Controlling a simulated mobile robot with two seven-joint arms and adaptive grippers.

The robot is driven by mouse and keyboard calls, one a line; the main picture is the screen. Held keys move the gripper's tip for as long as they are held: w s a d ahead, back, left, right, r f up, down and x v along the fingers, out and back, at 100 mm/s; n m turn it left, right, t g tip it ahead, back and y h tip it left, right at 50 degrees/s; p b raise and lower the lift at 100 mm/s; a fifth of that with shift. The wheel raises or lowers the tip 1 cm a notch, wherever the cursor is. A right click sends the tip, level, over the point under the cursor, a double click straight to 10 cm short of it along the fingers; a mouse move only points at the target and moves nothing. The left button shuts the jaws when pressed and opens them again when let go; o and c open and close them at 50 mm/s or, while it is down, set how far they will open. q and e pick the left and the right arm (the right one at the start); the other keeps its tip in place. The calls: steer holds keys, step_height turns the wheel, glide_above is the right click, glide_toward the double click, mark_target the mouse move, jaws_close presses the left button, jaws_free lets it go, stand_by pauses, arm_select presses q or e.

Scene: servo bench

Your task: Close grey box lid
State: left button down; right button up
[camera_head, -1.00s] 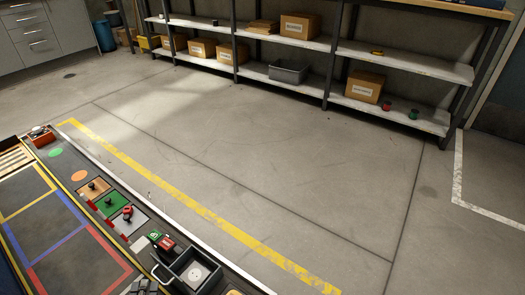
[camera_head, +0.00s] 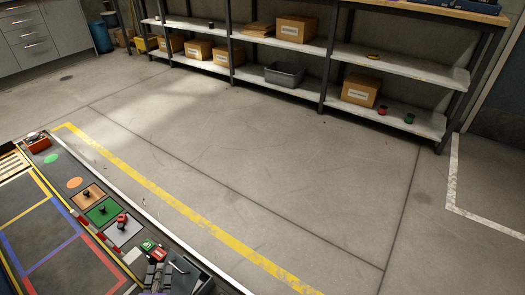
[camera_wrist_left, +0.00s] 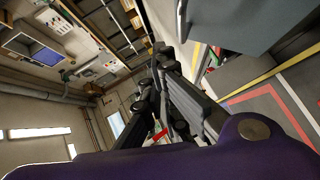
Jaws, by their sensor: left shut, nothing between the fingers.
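The grey box (camera_head: 203,286) is at the bottom edge of the head view, on the near bench. My left gripper (camera_head: 157,268) is in front of it and hides much of it; only its right part and a thin pale bar (camera_head: 179,266), perhaps a handle, show. The lid's position cannot be made out clearly. In the left wrist view the left gripper (camera_wrist_left: 162,50) is shut and empty. A grey panel (camera_wrist_left: 225,22) is close to its right there, perhaps part of the box. Touching or apart cannot be told. My right gripper is out of view.
The floor (camera_head: 250,180) beyond is clear up to the shelves (camera_head: 290,100).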

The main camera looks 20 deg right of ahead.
mark_target(184, 263)
arm_select(q)
steer(key=w+d+f, duration=0.1)
steer(key=d, duration=0.1)
steer(key=w+d+f+b, duration=0.1)
steer(key=w+d, duration=0.1)
steer(key=w+d+f+b, duration=0.1)
steer(key=d, duration=0.1)
steer(key=shift+w+d, duration=0.25)
steer(key=shift+d, duration=0.1)
steer(key=shift+m+g+y, duration=0.5)
steer(key=shift+m+g, duration=0.3)
steer(key=shift+g, duration=0.1)
steer(key=shift+w+d+f+b, duration=0.2)
steer(key=shift+w+d+f, duration=0.2)
steer(key=shift+d+f, duration=0.3)
steer(key=shift+w+d+f+b, duration=0.15)
steer(key=shift+w+d+f, duration=0.3)
steer(key=shift+f, duration=0.4)
steer(key=shift+w+d+f+b, duration=0.2)
steer(key=shift+w+d+f, duration=0.15)
steer(key=shift+d+f, duration=0.4)
steer(key=shift+a, duration=0.1)
